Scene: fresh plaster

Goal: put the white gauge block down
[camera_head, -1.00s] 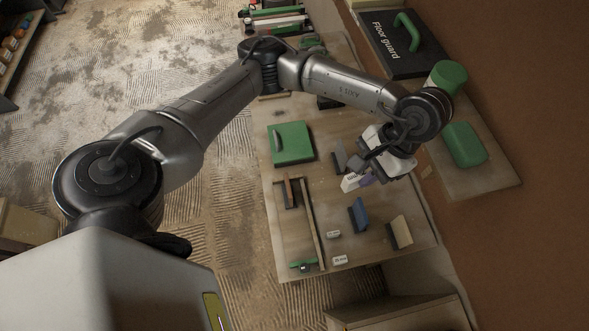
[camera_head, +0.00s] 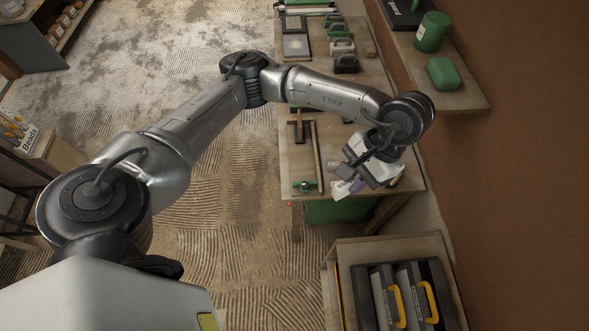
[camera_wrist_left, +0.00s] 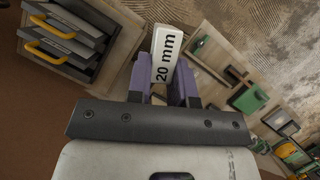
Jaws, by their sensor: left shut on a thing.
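The white gauge block (camera_wrist_left: 167,50), marked "20 mm", is in my left gripper (camera_wrist_left: 160,88), between its purple fingers, in the left wrist view. In the head view my left gripper (camera_head: 354,187) is at the near right end of the wooden bench (camera_head: 300,168), and a white end of the block (camera_head: 340,190) shows beside the fingers. The gripper is shut on the block. I see no clear contact between block and bench. The wrist and hand hide part of the bench top. My right gripper is not in view.
A low cabinet with black cases with yellow handles (camera_head: 398,298) stands nearer than the bench. A shelf along the brown wall carries a green canister (camera_head: 432,32) and a green box (camera_head: 444,74). A wooden strip (camera_head: 317,150) and several tools lie on the bench.

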